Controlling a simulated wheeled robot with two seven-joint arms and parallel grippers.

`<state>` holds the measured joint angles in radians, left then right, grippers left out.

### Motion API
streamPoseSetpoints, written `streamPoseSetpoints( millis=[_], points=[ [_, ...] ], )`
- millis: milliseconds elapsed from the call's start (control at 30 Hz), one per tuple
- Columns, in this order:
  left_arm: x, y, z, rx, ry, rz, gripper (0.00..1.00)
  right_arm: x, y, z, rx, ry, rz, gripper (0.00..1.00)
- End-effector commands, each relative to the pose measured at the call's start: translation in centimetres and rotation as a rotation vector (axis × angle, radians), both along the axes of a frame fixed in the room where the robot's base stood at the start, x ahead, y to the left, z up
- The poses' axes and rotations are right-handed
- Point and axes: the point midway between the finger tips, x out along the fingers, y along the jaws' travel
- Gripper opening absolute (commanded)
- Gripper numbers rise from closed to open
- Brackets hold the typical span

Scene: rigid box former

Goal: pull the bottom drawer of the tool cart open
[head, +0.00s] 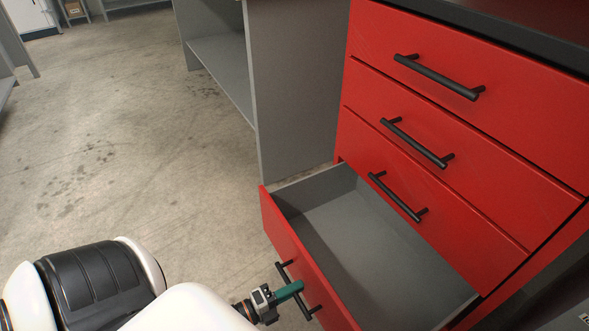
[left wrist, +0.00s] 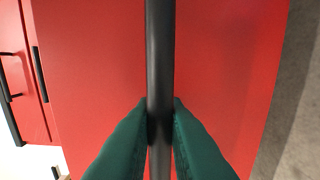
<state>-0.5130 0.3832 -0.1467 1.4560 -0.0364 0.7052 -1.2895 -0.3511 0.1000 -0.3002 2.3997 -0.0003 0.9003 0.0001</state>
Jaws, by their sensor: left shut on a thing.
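The red tool cart (head: 440,145) stands at the right in the head view, with several drawers. Its bottom drawer (head: 340,225) is pulled well out, and its grey interior looks empty. The upper drawers are shut. My left gripper (head: 290,291) is at the front of the bottom drawer, shut on its black bar handle (head: 310,309). In the left wrist view the green fingers (left wrist: 160,130) press on both sides of the handle (left wrist: 159,60), with the red drawer front (left wrist: 100,70) behind it. My right gripper is not in view.
A grey shelf unit (head: 295,90) stands just left of the cart, behind the open drawer. Bare concrete floor (head: 120,150) lies free to the left of the drawer. A small cardboard box (head: 74,8) is far off at the top left.

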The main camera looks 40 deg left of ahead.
Motion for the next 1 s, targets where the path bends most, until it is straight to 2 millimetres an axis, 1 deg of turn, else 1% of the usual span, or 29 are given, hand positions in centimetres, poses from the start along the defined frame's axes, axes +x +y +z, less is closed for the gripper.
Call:
streamPoseSetpoints(
  millis=[33, 67, 100, 167, 200, 433, 567, 667, 900, 1000],
  points=[
    [0.0, 0.0, -0.1, 0.000, 0.002, 0.001, 0.00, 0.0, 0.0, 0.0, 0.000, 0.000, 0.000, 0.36],
    [0.0, 0.0, -0.1, 0.000, 0.002, 0.001, 0.14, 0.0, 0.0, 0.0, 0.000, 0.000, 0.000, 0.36],
    [0.0, 0.0, -0.1, 0.000, 0.002, 0.001, 0.20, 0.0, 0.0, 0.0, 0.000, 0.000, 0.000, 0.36],
    [0.0, 0.0, -0.1, 0.000, 0.002, 0.001, 0.30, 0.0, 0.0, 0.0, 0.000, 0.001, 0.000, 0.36],
    [0.0, 0.0, 0.0, 0.000, 0.002, 0.001, 0.32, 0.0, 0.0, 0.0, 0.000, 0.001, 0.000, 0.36],
    [0.0, 0.0, 0.0, 0.000, 0.001, 0.001, 0.32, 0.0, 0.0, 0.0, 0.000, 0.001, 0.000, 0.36],
    [-0.7, 0.3, 0.0, 0.000, 0.004, 0.002, 0.32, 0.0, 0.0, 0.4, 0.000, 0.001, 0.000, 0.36],
    [-2.2, 0.8, 0.1, 0.000, 0.006, 0.003, 0.32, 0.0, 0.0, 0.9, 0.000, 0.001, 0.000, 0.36],
    [-7.1, 2.6, 0.1, 0.001, 0.007, 0.003, 0.32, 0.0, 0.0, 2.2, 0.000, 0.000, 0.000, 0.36],
    [-8.8, 3.2, 0.1, 0.000, 0.005, 0.003, 0.32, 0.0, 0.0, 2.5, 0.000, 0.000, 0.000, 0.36]
  ],
)
